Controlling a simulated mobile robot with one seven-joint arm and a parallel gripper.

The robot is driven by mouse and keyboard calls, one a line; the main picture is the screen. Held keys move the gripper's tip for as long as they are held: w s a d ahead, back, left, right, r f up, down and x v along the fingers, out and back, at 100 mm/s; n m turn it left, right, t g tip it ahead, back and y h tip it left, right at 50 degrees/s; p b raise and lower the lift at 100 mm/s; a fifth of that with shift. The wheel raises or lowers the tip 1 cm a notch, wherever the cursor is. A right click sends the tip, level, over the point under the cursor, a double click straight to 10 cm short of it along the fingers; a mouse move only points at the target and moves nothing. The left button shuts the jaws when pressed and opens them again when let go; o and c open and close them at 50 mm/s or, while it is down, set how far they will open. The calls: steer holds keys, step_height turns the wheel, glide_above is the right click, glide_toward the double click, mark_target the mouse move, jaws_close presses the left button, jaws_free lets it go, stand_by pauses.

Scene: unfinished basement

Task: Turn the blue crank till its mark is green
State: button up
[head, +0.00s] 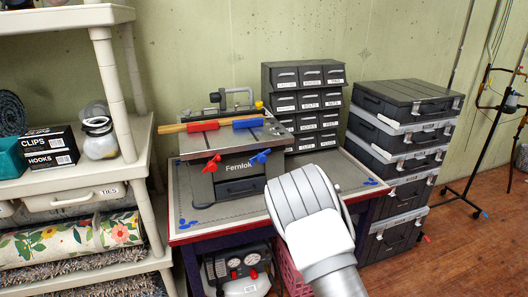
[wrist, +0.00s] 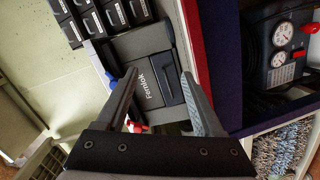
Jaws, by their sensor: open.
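The blue crank (head: 261,157) is on the front of the grey machine labelled Fernlok (head: 236,186), right of its label in the head view. A red crank (head: 211,164) is left of it. No colour mark on the blue crank can be made out. My gripper (wrist: 158,74) is open and empty in the wrist view, its fingers pointing at the machine front. In the head view my arm hides the gripper.
A red handle (head: 203,126) and a blue handle (head: 247,123) lie on top of the machine. Stacked black cases (head: 398,150) are at right, a shelf (head: 70,181) at left. A gauged machine (head: 237,270) sits below.

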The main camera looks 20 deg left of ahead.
step_height(320, 180, up, 5)
steer(key=a+n+y+p, duration=0.1)
steer(key=n+p, duration=0.1)
steer(key=n, duration=0.5)
steer(key=n+y+p, duration=0.2)
steer(key=n, duration=0.7)
glide_toward(263, 160)
steer(key=x, duration=0.9)
steer(key=shift+w, duration=0.15)
jaws_close()
